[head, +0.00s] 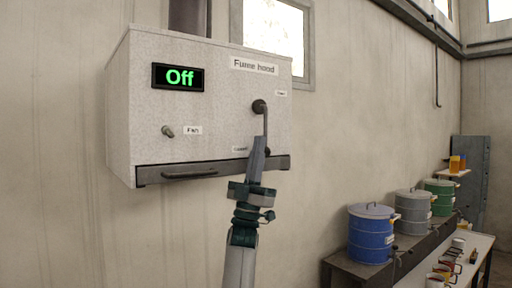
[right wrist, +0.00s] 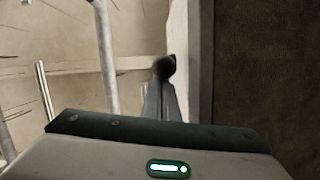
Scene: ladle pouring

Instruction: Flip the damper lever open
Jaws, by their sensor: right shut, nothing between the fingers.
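The damper lever (head: 265,125) is on the right part of the fume hood's front. Its round pivot is at the top and its arm hangs down to a dark knob. Small labels sit above and below left of it, too small to read surely. My right gripper (head: 261,142) is shut and empty, pointing up, with its fingertips at the lever's lower end. In the right wrist view the dark knob (right wrist: 164,67) shows just beyond the fingertips (right wrist: 157,88). I cannot tell whether they touch. My left gripper is out of view.
Blue (head: 371,235), grey (head: 413,212) and green (head: 440,197) drums stand on a bench at right.

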